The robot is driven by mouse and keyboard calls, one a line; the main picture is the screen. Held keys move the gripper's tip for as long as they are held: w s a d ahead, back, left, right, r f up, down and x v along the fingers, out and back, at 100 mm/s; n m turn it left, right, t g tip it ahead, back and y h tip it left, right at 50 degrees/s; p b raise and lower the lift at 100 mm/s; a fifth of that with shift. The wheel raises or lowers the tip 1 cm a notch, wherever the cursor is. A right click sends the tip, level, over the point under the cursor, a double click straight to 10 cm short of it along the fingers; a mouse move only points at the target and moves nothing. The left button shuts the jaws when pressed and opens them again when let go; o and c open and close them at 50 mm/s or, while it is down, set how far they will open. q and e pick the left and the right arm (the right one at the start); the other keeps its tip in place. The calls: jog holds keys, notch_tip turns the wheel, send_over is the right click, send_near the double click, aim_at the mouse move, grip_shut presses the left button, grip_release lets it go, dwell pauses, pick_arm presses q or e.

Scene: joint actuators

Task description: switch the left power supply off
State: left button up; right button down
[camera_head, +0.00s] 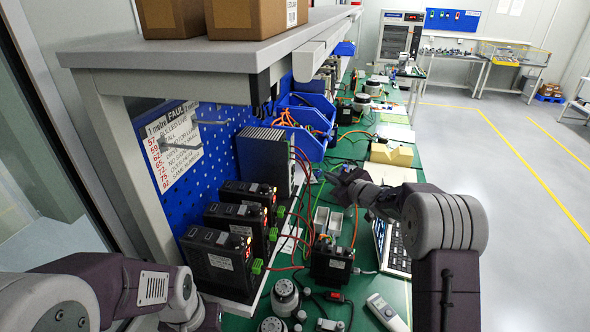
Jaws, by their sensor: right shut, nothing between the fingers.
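Three black boxed units with red lit displays stand in a row on a shelf along the blue pegboard: a near one (216,262), a middle one (236,222) and a far one (247,193). A larger finned grey-black box (264,158) stands behind them. I cannot tell which of these is the left power supply, and no switch is clear at this size. My right gripper (332,177) is shut and empty, above the green bench, to the right of the finned box and apart from it. My left arm enters at the lower left; its gripper is not visible.
Red, green and orange cables cross the green bench (352,228). A small black box (331,262), round grey motors (285,296), a handheld device (386,312) and a laptop (392,247) crowd its near part. A grey upper shelf (190,52) with cardboard boxes (245,18) overhangs at left.

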aim_at(294, 169)
jog(key=w+a+b, duration=0.1)
jog(key=w+a, duration=0.2)
jog(key=a, duration=0.4)
jog(key=shift+w+a, duration=0.2)
jog(key=shift+a, duration=0.1)
dwell(1.7)
jog(key=shift+w+a, duration=0.2)
jog(key=shift+a, duration=0.15)
jog(key=shift+w+a+r, duration=0.1)
jog(key=shift+a, duration=0.15)
dwell(0.5)
jog(key=shift+d, duration=0.1)
jog(key=shift+s+d, duration=0.3)
jog(key=shift+d, duration=0.25)
